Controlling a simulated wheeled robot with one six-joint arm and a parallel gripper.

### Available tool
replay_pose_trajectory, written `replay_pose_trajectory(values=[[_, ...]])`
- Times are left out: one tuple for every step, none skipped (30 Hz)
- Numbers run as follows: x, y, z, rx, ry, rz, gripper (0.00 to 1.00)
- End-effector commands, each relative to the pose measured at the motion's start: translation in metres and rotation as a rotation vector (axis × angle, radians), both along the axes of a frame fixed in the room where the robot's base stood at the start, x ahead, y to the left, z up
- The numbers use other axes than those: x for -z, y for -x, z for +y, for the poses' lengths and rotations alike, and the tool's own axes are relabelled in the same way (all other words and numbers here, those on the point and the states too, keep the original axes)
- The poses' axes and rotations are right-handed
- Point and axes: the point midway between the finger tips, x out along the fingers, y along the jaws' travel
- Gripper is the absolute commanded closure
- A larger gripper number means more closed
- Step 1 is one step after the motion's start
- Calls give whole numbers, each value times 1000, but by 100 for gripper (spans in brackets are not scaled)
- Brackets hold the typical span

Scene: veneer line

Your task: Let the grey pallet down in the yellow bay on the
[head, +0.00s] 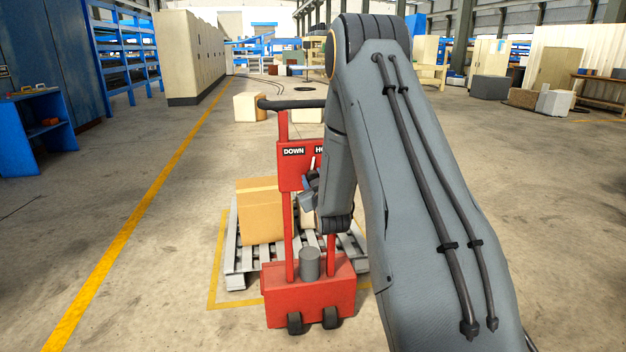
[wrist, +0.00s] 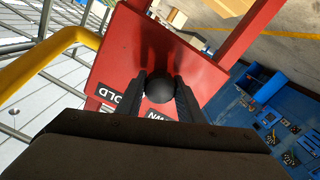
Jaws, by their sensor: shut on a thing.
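The grey pallet (head: 237,262) stands inside a yellow floor outline (head: 213,270), the bay, and carries cardboard boxes (head: 260,210). A red pallet truck (head: 308,290) stands at its near side, partly over the outline. The height of the pallet above the floor is hard to tell. The truck's red panel (head: 289,175) bears the label DOWN and a partly hidden HOLD label. In the wrist view, my gripper (wrist: 160,90) is shut on a dark round knob (wrist: 161,68) in front of this panel. In the head view my gripper (head: 311,192) is at the panel, partly hidden by my arm.
A blue bench (head: 35,135) stands at the left, beyond a yellow floor line (head: 130,225). Pale boxes (head: 250,107) lie behind the truck. Cabinets (head: 190,60) line the back left. The floor left of the bay is clear; my arm hides the area to its right.

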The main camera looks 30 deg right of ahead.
Motion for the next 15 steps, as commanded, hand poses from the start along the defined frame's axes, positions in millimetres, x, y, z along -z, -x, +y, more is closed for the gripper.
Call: replay_pose_trajectory(values=[[0, 0, 0, -1, 43, 13, 89], [0, 0, 0, -1, 70, 21, 89], [0, 0, 0, -1, 108, 31, 89], [0, 0, 0, -1, 134, 39, 89], [0, 0, 0, -1, 162, 47, 89], [0, 0, 0, -1, 199, 58, 89], [0, 0, 0, -1, 226, 65, 89], [0, 0, 0, -1, 254, 73, 89], [0, 0, 0, -1, 290, 84, 89], [0, 0, 0, -1, 317, 92, 89], [0, 0, 0, -1, 344, 99, 89], [0, 0, 0, -1, 379, 109, 89], [0, 0, 0, -1, 404, 117, 89], [0, 0, 0, -1, 429, 124, 89], [0, 0, 0, -1, 463, 134, 89]])
